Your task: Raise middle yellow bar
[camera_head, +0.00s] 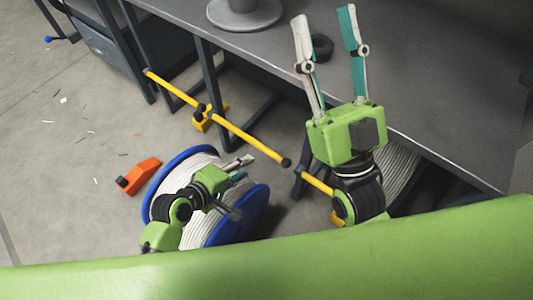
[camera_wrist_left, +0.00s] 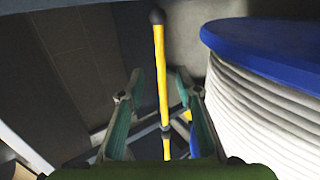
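A row of thin yellow bars with black knobs runs low beside the desk in the head view. The middle yellow bar (camera_head: 248,138) spans between a knob by a yellow block and another knob to the right. Another yellow bar (camera_head: 172,87) lies up-left, and a short stretch of yellow bar (camera_head: 318,182) shows beside my right arm. My left gripper (camera_head: 242,185) is open and empty in front of the cable drum. In the left wrist view, a yellow bar (camera_wrist_left: 161,75) appears between its open fingers, apparently beyond them. My right gripper (camera_head: 326,30) is open and empty over the desk.
A blue-rimmed cable drum (camera_head: 182,158) stands close to my left gripper; its blue rim (camera_wrist_left: 270,58) fills the wrist view's right. A grey desk (camera_head: 430,85) overhangs on the right. An orange wedge (camera_head: 138,176) lies on open floor at left.

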